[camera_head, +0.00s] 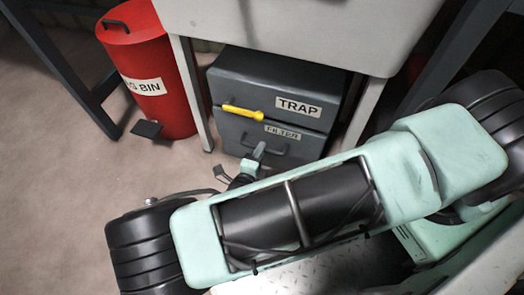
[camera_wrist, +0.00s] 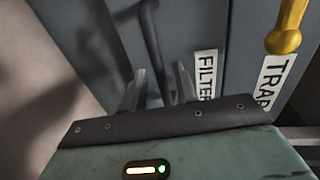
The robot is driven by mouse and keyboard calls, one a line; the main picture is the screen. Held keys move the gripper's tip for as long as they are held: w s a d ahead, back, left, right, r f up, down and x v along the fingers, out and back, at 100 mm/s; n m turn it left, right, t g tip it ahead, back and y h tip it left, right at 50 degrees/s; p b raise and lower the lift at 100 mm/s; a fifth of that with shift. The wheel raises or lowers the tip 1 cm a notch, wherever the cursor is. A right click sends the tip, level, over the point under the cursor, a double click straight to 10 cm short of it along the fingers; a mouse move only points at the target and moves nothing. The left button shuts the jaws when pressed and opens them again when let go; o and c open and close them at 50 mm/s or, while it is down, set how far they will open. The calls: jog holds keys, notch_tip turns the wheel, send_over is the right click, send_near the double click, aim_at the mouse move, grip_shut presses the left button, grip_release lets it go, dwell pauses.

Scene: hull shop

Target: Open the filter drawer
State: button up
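The dark grey cabinet (camera_head: 340,85) stands under a white bench in the head view. Its lower front is the drawer labelled FILTER (camera_head: 305,148), which looks shut and flush with the front above. The drawer has a dark bar handle (camera_wrist: 152,45), seen in the wrist view. My gripper (camera_head: 259,150) is at the handle, and its fingers (camera_wrist: 160,78) are apart, one on each side of the bar, with gaps visible. I cannot tell whether either finger touches it. My arm hides part of the drawer's lower edge in the head view.
Above the drawer is a front labelled TRAP (camera_head: 298,106) with a yellow handle (camera_head: 243,112), close to my gripper in the wrist view. A red bin (camera_head: 150,75) with a black pedal stands left. Bench legs flank the cabinet. The floor (camera_head: 60,190) at left is clear.

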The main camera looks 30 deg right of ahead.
jog(key=shift+x, duration=1.25)
grip_shut()
jog(key=shift+s+a, duration=0.1)
jog(key=shift+a, duration=0.05)
